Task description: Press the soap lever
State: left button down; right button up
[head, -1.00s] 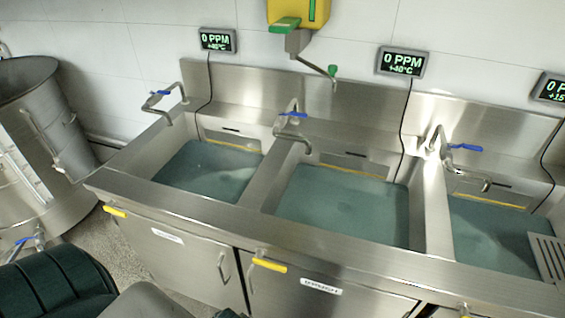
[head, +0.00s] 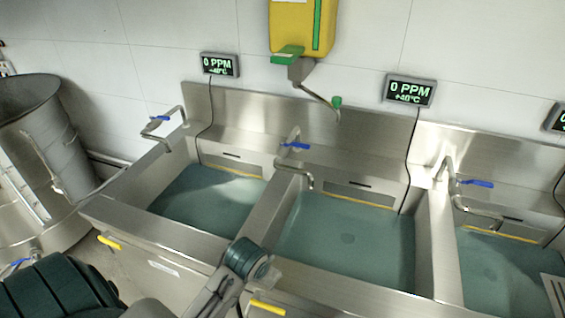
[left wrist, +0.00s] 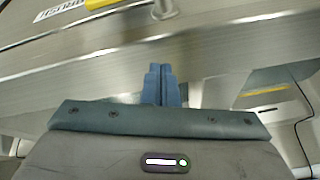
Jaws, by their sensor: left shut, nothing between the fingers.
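The yellow soap dispenser (head: 291,27) hangs on the wall above the middle sink in the head view. Below it are a green block (head: 288,55) and a thin metal lever arm (head: 315,92) with a green tip (head: 336,102), slanting down to the right. My left arm rises from the bottom of the head view in front of the sinks, well below and apart from the lever. In the left wrist view my left gripper (left wrist: 161,72) is shut with its fingers together and empty, over the steel front of the counter. My right gripper is not in view.
A steel counter holds several water-filled sinks, such as the middle one (head: 348,240), with faucets (head: 300,160) rising between them. Black displays (head: 410,90) hang on the wall with cables. A large metal drum (head: 40,130) stands at left. The air before the dispenser is clear.

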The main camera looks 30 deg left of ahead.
pick_arm(q)
jog(key=w+a+r+n+t+y, duration=0.1)
jog(key=w+a+r, duration=0.3)
jog(key=w+r, duration=0.8)
jog(key=w+a+r+t, duration=0.1)
jog(key=w+a+r, duration=0.3)
jog(key=w+r, duration=0.85)
jog(key=w+a+r+n, duration=0.1)
jog(key=a+r, duration=0.2)
jog(key=r, duration=0.7)
jog(key=w+a+r+t, duration=0.1)
jog(key=w+a+r, duration=0.1)
jog(key=r, duration=0.8)
jog(key=w+a+r+n+t, duration=0.1)
jog(key=a+r, duration=0.3)
jog(key=r, duration=0.7)
jog(key=shift+w+n, duration=0.3)
jog(key=shift+w, duration=0.45)
